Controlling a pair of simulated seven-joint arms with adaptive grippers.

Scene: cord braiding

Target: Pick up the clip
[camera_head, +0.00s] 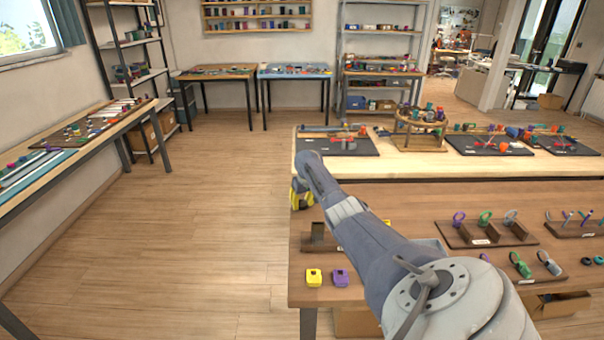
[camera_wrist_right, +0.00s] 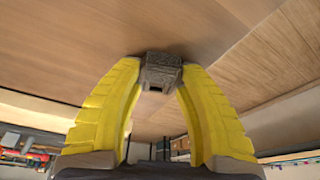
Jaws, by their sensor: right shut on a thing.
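My right gripper (camera_head: 301,198) has yellow fingers and is at the left edge of the brown table, with my grey right arm reaching to it across the view. In the right wrist view the two yellow fingers (camera_wrist_right: 160,75) close on a small dark grey block-like clip (camera_wrist_right: 160,72) with a small dark slot in its face. The fingertips touch it on both sides. I cannot make the clip out in the head view. My left gripper is not in view.
A yellow block (camera_head: 314,277) and a purple block (camera_head: 341,277) sit on the near left corner of the brown table (camera_head: 310,257). Racks with coloured rings (camera_head: 485,232) stand to the right. A lighter table (camera_head: 480,166) with boards is behind. Open floor lies left.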

